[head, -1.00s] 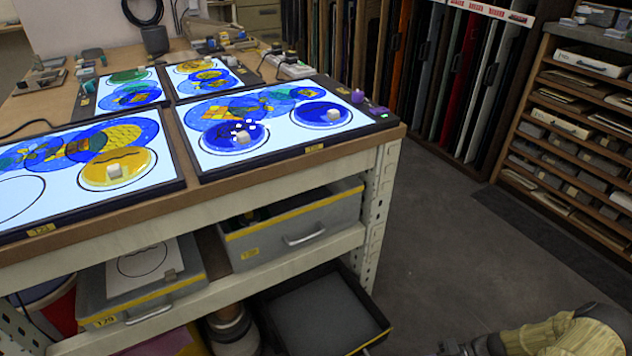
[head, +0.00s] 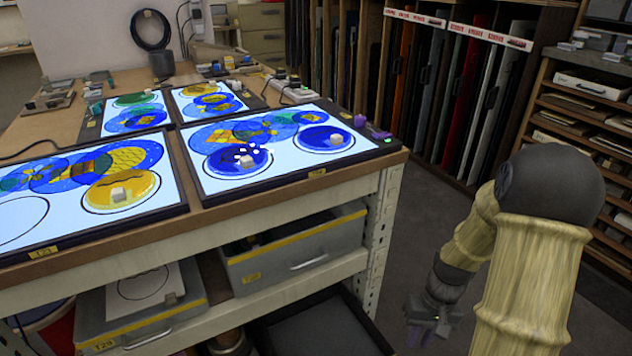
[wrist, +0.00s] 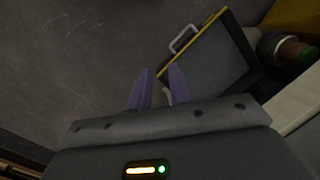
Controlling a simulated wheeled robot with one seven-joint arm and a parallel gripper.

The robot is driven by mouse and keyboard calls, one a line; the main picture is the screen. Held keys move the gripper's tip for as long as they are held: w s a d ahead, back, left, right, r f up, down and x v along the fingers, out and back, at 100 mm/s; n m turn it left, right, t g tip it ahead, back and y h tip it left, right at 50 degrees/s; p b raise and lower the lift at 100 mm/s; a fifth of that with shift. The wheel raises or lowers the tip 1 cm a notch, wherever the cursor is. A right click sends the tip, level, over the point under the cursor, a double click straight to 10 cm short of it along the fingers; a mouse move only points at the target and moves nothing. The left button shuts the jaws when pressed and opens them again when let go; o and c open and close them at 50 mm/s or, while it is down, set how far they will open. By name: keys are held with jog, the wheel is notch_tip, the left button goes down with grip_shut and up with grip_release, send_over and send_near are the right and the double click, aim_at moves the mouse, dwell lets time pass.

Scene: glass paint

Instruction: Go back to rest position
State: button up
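My gripper (head: 432,332) hangs low at the right in the head view, right of the workbench and above the floor. In the wrist view its two purple fingers (wrist: 158,88) stand apart with a gap and nothing between them. The gripper points down toward the dark floor (wrist: 75,55) and an open drawer (wrist: 205,52) with a yellow edge. My arm bends down from a dark joint at the right of the head view.
The workbench (head: 225,210) carries lit panels with painted glass discs; the nearest right panel (head: 290,165) has small pale blocks on its discs. An open drawer (head: 325,330) juts out below. Racks of coloured sheets (head: 440,90) and a shelf unit (head: 590,105) stand behind my arm.

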jog(key=s+a+r+t+h+p, duration=0.1)
jog(key=s+a+r+t, duration=0.1)
jog(key=a+r, duration=0.3)
jog(key=s+a+r+t+h, duration=0.1)
jog(key=s+a+r+t, duration=0.15)
jog(key=r, duration=0.45)
jog(key=w+p+v, duration=0.2)
jog(key=p+v, duration=1)
jog(key=w+r+p+v, duration=0.1)
jog(key=w+p+v, duration=0.2)
jog(key=p+v, duration=0.9)
jog(key=w+p+v, duration=0.2)
jog(key=p+v, duration=1)
jog(key=p, duration=0.1)
jog(key=shift+w+r+n, duration=0.3)
jog(key=shift+w+r, duration=0.15)
jog(key=shift+w, duration=0.25)
jog(key=shift+w, duration=0.1)
